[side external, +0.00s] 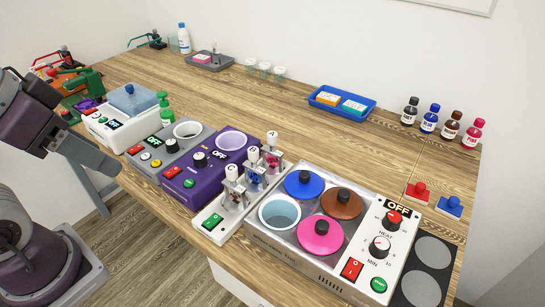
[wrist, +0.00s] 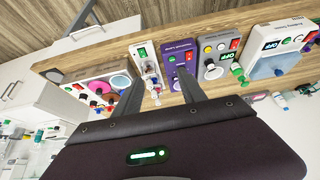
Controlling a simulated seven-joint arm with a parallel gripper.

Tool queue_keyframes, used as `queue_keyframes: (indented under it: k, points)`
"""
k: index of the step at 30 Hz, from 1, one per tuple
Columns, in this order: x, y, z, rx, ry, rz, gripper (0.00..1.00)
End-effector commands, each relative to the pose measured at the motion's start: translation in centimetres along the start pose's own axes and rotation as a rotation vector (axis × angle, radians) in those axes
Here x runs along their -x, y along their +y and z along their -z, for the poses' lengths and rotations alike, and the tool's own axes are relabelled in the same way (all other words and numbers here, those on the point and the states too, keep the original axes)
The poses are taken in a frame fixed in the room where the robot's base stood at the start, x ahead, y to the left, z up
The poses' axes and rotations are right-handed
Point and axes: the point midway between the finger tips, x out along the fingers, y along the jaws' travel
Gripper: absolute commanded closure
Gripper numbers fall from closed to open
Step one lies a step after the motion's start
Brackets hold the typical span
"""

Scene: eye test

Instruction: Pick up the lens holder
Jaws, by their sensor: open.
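No single lens holder is labelled. Three upright holders with white knobs, marked A, B and C, stand in a row on a white rack (side external: 211,220) with a green switch; these may be lens holders. The front one (side external: 232,173), middle one (side external: 253,155) and rear one (side external: 271,138) carry small coloured parts below the knobs. The rack also shows in the wrist view (wrist: 141,55), between or just beyond my fingers. My gripper (wrist: 162,70) is open, with nothing visible between its fingers. In the side view my arm is at the left, clear of the rack.
Right of the rack is a tinting bath (side external: 290,259) with coloured lids and an open pot. Left are a purple machine (side external: 212,187), a grey machine (side external: 155,150) and a white washer (side external: 100,128). A blue tray (side external: 342,104) and bottles (side external: 430,119) stand behind. The bench middle is clear.

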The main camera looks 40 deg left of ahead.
Motion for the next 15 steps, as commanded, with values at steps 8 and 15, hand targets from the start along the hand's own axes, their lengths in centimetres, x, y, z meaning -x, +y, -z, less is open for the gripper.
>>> queue_keyframes:
  k: [8,15]
  points:
    - [0.1,0.0,0.4,-0.015,-0.004,0.000,0.52]
    - [-2.3,1.2,11.9,-0.504,-0.162,-0.049,0.52]
